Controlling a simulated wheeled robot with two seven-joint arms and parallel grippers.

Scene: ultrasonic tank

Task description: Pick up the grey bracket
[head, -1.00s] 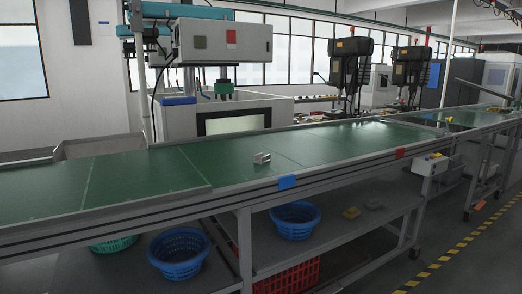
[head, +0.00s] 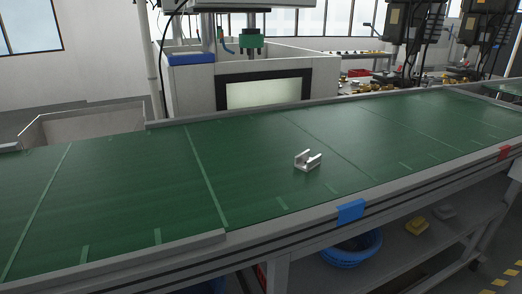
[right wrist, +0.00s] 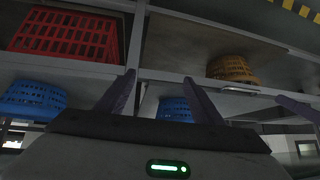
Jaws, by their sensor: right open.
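The grey bracket (head: 307,161) lies on the green conveyor belt (head: 130,185) in the head view, a little right of the middle. It looks like a small U-shaped metal piece with its two upright sides facing up. My right gripper (right wrist: 160,95) shows in the right wrist view with its two fingers apart and nothing between them. The bracket does not show in that view. Neither gripper shows in the head view.
A near rail with a blue marker (head: 350,211) and a red marker (head: 504,152) edges the belt. A machine with a lit panel (head: 265,93) stands behind. Below are shelves with a blue basket (head: 352,247); a red crate (right wrist: 65,36) shows in the wrist view.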

